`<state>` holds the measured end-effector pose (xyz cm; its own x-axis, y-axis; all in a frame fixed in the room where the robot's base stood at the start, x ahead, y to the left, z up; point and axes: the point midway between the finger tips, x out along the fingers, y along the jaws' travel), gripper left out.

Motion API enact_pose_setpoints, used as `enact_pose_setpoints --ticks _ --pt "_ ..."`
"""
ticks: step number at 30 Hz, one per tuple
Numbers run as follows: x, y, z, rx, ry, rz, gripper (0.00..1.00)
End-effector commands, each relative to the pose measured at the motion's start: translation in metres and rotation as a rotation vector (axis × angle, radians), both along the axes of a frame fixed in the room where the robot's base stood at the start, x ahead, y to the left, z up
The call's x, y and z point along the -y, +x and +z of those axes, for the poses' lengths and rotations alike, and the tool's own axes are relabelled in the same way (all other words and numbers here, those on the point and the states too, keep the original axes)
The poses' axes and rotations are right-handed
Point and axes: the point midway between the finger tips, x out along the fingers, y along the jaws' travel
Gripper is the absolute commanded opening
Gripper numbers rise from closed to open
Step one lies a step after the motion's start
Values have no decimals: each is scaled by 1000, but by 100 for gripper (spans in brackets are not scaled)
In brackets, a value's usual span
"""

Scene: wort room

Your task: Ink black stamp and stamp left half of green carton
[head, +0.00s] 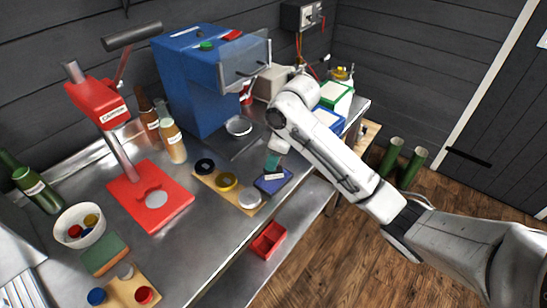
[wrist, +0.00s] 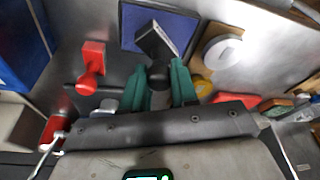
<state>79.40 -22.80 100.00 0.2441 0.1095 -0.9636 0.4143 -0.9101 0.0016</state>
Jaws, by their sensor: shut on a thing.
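My gripper (wrist: 160,85) is shut on the black stamp (wrist: 157,40), with its teal fingers either side of the dark round knob. The stamp's black block lies over the blue ink pad (wrist: 185,22); I cannot tell whether it touches. In the head view, my gripper (head: 273,162) is just above the dark blue ink pad (head: 272,181), and the stamp itself is hidden. The green carton (head: 335,96), white with a green top, stands at the bench's far right, behind my arm and partly covered by it. Its left half is not clear.
A red stamp (wrist: 92,62) stands left of the pad in the wrist view. A wooden board (head: 222,192) with black, yellow and white round pieces lies left of the pad. A blue carton (head: 327,120) is near the green one.

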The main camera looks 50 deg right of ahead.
Motion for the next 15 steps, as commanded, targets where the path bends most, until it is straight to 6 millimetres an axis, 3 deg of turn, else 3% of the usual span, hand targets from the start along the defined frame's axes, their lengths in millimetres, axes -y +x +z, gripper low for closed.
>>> enact_pose_setpoints --ticks 15 --pt "0 0 -4 0 0 0 9"
